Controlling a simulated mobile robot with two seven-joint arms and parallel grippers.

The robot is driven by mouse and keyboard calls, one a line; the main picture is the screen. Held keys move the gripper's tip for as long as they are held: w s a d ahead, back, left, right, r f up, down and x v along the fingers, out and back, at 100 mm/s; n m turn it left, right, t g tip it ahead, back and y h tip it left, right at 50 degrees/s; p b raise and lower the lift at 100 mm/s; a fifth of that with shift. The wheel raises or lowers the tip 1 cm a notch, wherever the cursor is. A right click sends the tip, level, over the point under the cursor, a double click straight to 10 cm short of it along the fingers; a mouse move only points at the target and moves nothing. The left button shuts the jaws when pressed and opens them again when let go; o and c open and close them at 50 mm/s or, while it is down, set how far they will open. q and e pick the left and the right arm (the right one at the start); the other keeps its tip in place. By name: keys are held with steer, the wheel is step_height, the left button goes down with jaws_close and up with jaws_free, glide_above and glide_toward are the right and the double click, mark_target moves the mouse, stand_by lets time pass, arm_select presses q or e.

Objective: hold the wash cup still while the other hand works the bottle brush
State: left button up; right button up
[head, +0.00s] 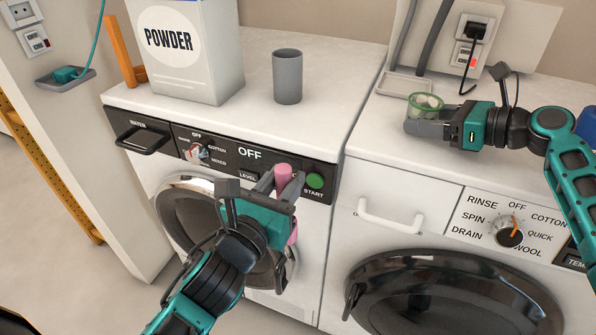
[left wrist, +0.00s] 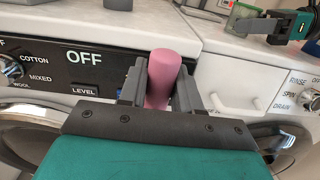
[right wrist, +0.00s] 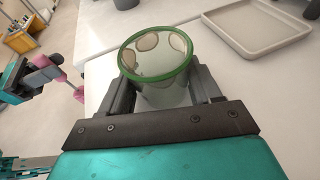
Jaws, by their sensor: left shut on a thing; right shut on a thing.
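The wash cup (head: 425,101) is a clear cup with a green rim and brown stains on its wall. It is upright at the right machine's top, and my right gripper (right wrist: 160,92) is shut around its sides. The bottle brush (head: 284,174) shows as a pink cylinder. My left gripper (head: 280,184) is shut on it in front of the left machine's panel, well apart from the cup. The left wrist view shows the pink brush (left wrist: 163,75) between both fingers.
A grey cup (head: 287,76) and a powder box (head: 190,50) stand on the left machine. A shallow tray (right wrist: 258,32) lies behind the wash cup, near a wall socket (head: 473,30) with a plug. The left machine's front top is clear.

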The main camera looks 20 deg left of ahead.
arm_select(q)
steer(key=s+d+r+m+g+h, duration=0.1)
steer(key=d+r+m+h, duration=0.4)
steer(key=d+r, duration=0.5)
steer(key=w+d+r+m+g+h, duration=0.3)
steer(key=w+d+r+g+h, duration=0.15)
steer(key=d, duration=0.25)
steer(key=w+d+r+m+g+h, duration=0.3)
steer(key=d+r+m+g+h, duration=0.1)
steer(key=d+r+h, duration=0.25)
steer(key=w+d+r, duration=0.2)
steer(key=w+r, duration=0.3)
steer(key=r, duration=0.1)
steer(key=w+a+r+n+t+y, duration=0.2)
steer(key=w+a+n+t+y, duration=0.15)
steer(key=w+a, duration=0.45)
step_height(320, 180, down, 10)
steer(key=w+d, duration=0.1)
steer(key=shift+w+r+t, duration=0.15)
steer(key=shift+t, duration=0.25)
steer(key=shift+f, duration=0.5)
steer(key=shift+d, duration=0.1)
